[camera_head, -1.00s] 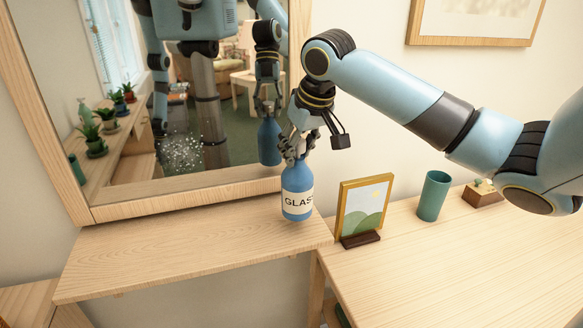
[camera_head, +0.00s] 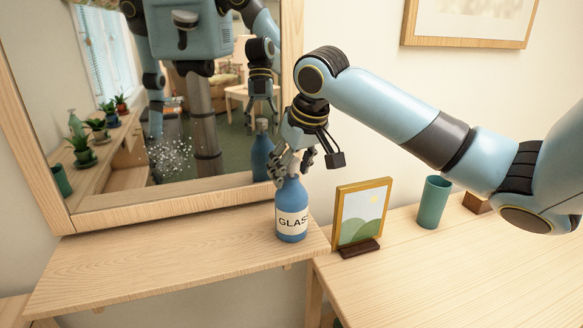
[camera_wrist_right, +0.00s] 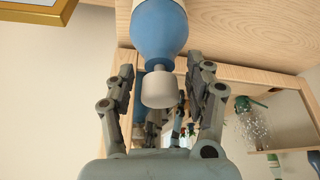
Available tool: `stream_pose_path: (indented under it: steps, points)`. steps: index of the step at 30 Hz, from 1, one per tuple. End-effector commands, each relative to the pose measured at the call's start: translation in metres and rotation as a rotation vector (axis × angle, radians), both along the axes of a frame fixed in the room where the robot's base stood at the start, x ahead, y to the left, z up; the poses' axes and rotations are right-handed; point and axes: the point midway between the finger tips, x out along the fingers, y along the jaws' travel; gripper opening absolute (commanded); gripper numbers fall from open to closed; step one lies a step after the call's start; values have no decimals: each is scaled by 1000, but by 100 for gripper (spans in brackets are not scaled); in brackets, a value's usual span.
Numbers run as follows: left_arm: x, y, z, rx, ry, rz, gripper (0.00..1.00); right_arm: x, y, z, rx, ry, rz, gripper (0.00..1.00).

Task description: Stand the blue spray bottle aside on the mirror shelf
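The blue spray bottle (camera_head: 291,222) with a white "GLAS" label stands upright on the wooden mirror shelf (camera_head: 150,262), near its right end. In the right wrist view, the bottle (camera_wrist_right: 160,30) shows its blue shoulder and pale cap (camera_wrist_right: 158,88). My right gripper (camera_head: 292,168) is at the bottle's top. In the wrist view its fingers are spread on both sides of the cap, with gaps showing, so it is open. My left gripper is out of direct view; part of my left arm shows only as a reflection.
The framed mirror (camera_head: 170,213) rises behind the shelf and has a patch of white spots (camera_head: 170,155). Right of the bottle, a small picture frame (camera_head: 361,212) and a green cup (camera_head: 433,203) stand on a wooden table (camera_head: 430,275). The shelf's left part is clear.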

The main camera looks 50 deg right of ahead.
Motion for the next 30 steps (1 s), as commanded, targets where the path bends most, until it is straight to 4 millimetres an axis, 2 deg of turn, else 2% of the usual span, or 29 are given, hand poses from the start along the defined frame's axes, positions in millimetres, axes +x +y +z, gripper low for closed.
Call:
stream_pose_path:
  steps: [6, 10, 21, 25, 30]
  points:
    - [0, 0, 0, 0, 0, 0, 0, 0, 0, 1, 0, -1, 0, 54]
    - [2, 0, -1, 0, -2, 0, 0, -2, 0, 11, -3, -3, 1, 54]
    - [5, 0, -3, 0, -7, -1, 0, -32, 7, 85, -6, -4, 2, 54]
    - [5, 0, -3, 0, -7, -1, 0, -39, 9, 103, -4, -2, 1, 54]
    - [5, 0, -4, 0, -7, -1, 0, -44, 11, 113, 0, -1, 0, 54]
